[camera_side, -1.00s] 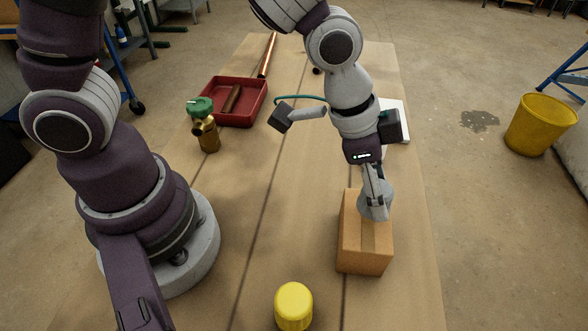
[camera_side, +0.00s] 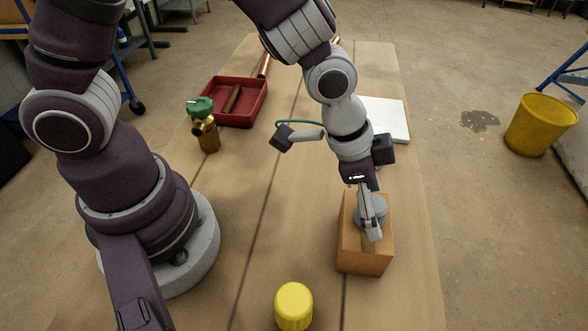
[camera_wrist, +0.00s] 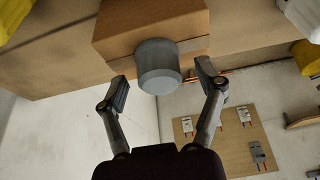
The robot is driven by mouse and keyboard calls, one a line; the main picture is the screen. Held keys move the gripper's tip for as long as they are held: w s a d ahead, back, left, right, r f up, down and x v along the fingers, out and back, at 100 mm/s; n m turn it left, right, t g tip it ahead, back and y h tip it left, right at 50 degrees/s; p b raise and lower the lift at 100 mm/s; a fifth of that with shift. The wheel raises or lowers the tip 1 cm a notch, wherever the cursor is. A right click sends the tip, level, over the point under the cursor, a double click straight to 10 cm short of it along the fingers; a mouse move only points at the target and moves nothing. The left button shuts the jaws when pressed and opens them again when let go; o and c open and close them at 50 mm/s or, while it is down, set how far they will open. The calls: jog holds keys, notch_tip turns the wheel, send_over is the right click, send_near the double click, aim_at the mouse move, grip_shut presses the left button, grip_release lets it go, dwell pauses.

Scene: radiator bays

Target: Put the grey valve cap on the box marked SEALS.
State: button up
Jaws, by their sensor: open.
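The grey valve cap (camera_side: 378,211) sits on top of the brown cardboard box (camera_side: 364,262), partly hidden by my gripper in the side view. In the wrist view the cap (camera_wrist: 158,68) rests against the taped top of the box (camera_wrist: 120,30), with its round end facing the camera. My gripper (camera_side: 371,231) is at the box top, tilted, right by the cap. In the wrist view my gripper (camera_wrist: 164,87) is open, one finger on each side of the cap with a visible gap. No SEALS marking is readable on the box.
A yellow cap (camera_side: 293,307) stands in front of the box. A brass valve with a green cap (camera_side: 207,132) and a red tray (camera_side: 242,118) are at the back left. A white slab (camera_side: 390,122) lies behind the arm. The bench between is clear.

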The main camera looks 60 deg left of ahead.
jog(key=v, duration=1.2)
jog(key=s+a+r+n+t+y, duration=0.1)
jog(key=s+a+n, duration=0.1)
jog(key=a+n, duration=0.2)
jog(key=s+a+r+n+t+y, duration=0.1)
jog(key=s+a+n+y, duration=0.1)
jog(key=a+n, duration=0.3)
jog(key=a, duration=0.4)
jog(key=shift+s+a, duration=0.2)
jog(key=shift+s, duration=0.15)
